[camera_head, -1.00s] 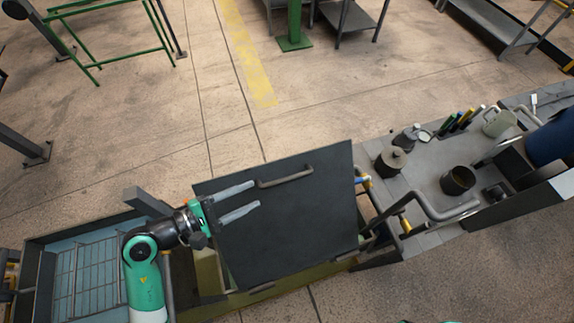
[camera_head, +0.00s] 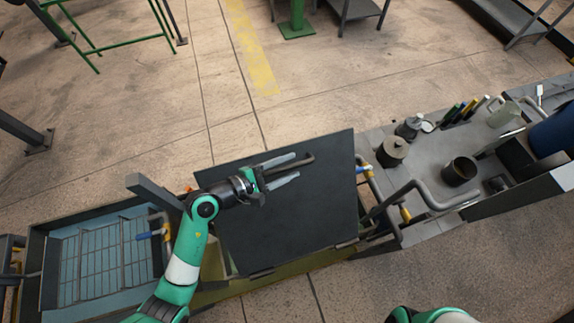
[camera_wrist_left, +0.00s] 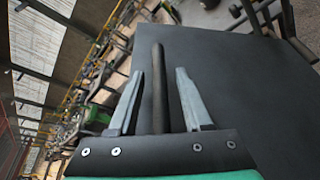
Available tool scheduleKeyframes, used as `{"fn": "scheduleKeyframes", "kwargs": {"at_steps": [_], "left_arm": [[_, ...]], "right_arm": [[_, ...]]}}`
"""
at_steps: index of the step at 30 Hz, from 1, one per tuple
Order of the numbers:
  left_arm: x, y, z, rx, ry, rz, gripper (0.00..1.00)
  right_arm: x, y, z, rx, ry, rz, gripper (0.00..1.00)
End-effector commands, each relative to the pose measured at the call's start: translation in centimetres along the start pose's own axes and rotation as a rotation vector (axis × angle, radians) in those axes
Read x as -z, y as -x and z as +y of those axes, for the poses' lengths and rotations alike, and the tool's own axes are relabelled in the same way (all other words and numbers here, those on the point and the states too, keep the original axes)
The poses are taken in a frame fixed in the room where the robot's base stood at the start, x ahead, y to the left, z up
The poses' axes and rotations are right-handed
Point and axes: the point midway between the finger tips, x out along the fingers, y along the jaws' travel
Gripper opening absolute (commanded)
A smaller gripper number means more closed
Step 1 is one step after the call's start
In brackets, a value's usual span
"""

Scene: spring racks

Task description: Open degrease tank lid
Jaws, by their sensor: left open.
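The degrease tank lid (camera_head: 290,223) is a dark flat square panel in the middle of the head view, lying closed or nearly so over the tank; the exact tilt is hard to tell. Its bar handle (camera_head: 305,160) runs along the far edge. My left gripper (camera_head: 287,169) is open above the lid, with its fingers at the handle. In the left wrist view the handle (camera_wrist_left: 158,88) stands between the two open fingers (camera_wrist_left: 160,100), with a gap on each side. My right gripper is out of view; only a piece of my right arm shows at the bottom.
A tank with blue liquid and a wire rack (camera_head: 105,262) is at left. At right, a grey bench (camera_head: 425,160) carries a dark cup (camera_head: 459,171), a lidded pot (camera_head: 393,151) and several bottles. Bent pipes (camera_head: 425,195) stand close to the lid's right edge.

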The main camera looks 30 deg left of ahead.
Motion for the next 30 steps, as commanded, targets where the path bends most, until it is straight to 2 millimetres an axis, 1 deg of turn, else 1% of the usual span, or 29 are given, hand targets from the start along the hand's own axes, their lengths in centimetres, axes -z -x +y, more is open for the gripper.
{"fn": "scheduleKeyframes", "kwargs": {"at_steps": [2,3,5,9,10,30], "left_arm": [[0.01,0.02,0.0,0.0,0.0,0.0,0.48],[0.01,0.03,0.0,0.0,0.0,0.0,0.41],[0.01,0.04,0.0,0.0,0.0,0.0,0.3],[0.01,0.05,0.01,0.0,0.0,0.0,0.05],[0.01,0.05,0.0,0.0,0.0,0.0,0.0],[0.0,0.06,0.01,0.0,0.001,0.0,0.0]], "right_arm": [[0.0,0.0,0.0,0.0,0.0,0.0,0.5],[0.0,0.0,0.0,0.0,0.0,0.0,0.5],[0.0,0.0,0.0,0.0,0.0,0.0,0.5],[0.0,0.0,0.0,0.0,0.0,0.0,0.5],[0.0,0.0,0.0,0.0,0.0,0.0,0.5],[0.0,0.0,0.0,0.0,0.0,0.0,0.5]]}}
